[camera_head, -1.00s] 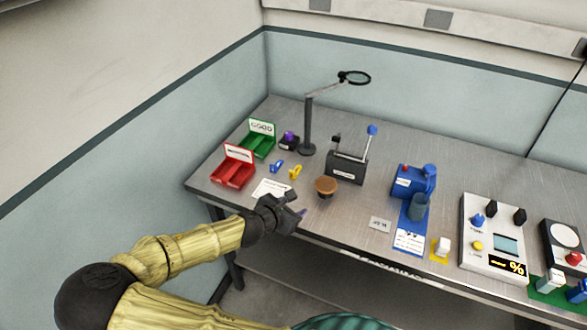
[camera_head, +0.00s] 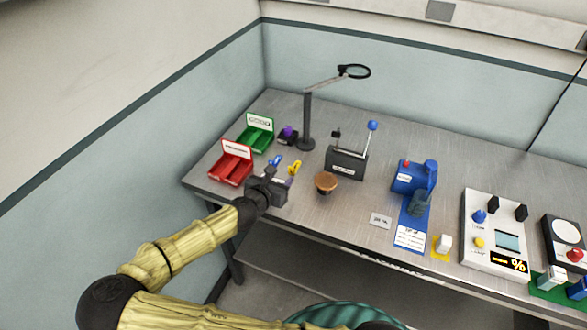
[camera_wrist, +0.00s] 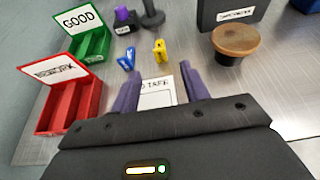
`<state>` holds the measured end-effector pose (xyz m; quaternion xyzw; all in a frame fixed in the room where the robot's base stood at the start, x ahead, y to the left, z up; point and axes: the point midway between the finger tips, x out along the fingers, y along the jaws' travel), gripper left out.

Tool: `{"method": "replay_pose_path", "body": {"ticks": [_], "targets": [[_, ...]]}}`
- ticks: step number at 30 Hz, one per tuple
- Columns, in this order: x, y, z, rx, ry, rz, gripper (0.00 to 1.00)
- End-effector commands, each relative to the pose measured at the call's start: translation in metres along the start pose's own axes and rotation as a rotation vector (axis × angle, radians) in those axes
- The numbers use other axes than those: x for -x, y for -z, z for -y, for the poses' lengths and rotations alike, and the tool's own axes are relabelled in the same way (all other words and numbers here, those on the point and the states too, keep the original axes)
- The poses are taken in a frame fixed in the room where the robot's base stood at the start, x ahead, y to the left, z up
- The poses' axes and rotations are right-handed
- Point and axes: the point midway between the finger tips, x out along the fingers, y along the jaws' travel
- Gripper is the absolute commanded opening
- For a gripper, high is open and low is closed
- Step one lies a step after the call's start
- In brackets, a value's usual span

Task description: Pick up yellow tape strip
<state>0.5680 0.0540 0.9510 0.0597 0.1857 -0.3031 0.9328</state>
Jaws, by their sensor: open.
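The yellow tape strip (camera_head: 294,168) lies on the metal table, to the right of a blue strip (camera_head: 274,161). In the wrist view the yellow strip (camera_wrist: 159,50) is beyond my fingertips, roughly in line with the space between them, and the blue strip (camera_wrist: 126,60) is to its left. My gripper (camera_head: 280,176) is over the table's front left part, close in front of both strips. In the wrist view my gripper (camera_wrist: 160,86) has its two purple fingers apart with nothing held. A white printed card (camera_wrist: 157,93) shows between the fingers, partly hidden.
A red bin (camera_head: 232,168) and a green "GOOD" bin (camera_head: 257,141) stand on the left. A round brown-topped object (camera_head: 326,182) is right of my gripper. A magnifier stand (camera_head: 307,125) and a dark lever box (camera_head: 346,163) stand behind.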

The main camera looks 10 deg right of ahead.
Motion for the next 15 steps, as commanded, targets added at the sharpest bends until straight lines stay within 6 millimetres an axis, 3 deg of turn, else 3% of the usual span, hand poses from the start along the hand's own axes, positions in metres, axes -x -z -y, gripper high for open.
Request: {"method": "replay_pose_path", "body": {"ticks": [9, 15], "targets": [[-0.055, -0.001, 0.001, 0.001, 0.002, 0.000, 0.45], [-0.068, 0.000, 0.000, -0.002, 0.001, 0.000, 0.45]]}}
